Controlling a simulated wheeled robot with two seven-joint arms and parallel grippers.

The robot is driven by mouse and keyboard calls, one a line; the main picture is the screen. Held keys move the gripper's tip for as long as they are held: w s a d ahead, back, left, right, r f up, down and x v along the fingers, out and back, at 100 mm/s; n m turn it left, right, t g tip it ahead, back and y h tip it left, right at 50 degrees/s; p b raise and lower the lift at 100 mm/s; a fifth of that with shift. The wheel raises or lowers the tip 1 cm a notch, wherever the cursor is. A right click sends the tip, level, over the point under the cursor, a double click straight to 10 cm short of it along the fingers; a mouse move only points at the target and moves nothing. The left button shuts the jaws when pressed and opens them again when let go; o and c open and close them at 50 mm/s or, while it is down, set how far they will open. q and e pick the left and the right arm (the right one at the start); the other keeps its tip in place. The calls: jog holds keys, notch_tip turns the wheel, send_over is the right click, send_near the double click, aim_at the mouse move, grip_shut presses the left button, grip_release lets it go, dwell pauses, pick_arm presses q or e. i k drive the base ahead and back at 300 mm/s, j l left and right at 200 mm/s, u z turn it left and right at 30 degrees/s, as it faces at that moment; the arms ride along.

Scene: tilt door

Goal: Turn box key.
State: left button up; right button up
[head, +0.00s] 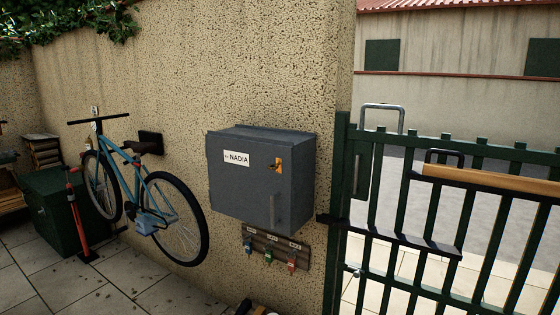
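A grey metal box (240,185) is mounted on the speckled wall, its front door shut. A white label reading NADIA (237,158) is on the door. A small orange-yellow plate (279,165) with a dark lock or key part is at the door's upper right; it is too small to tell the key's angle. A vertical grey handle (273,214) is at the door's lower right. Below the box, a wooden key rack (259,243) holds keys with blue (248,248), green (268,256) and red (291,263) tags. Neither of my grippers shows in the head view.
A dark green gate (376,195) with a wooden rail (490,180) stands right of the box. Paved floor (100,288) lies in the left foreground.

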aim_at(273, 166)
jog(key=i+j, duration=0.25)
jog(key=i, duration=0.2)
jog(key=i+j, duration=0.2)
jog(key=i, duration=0.25)
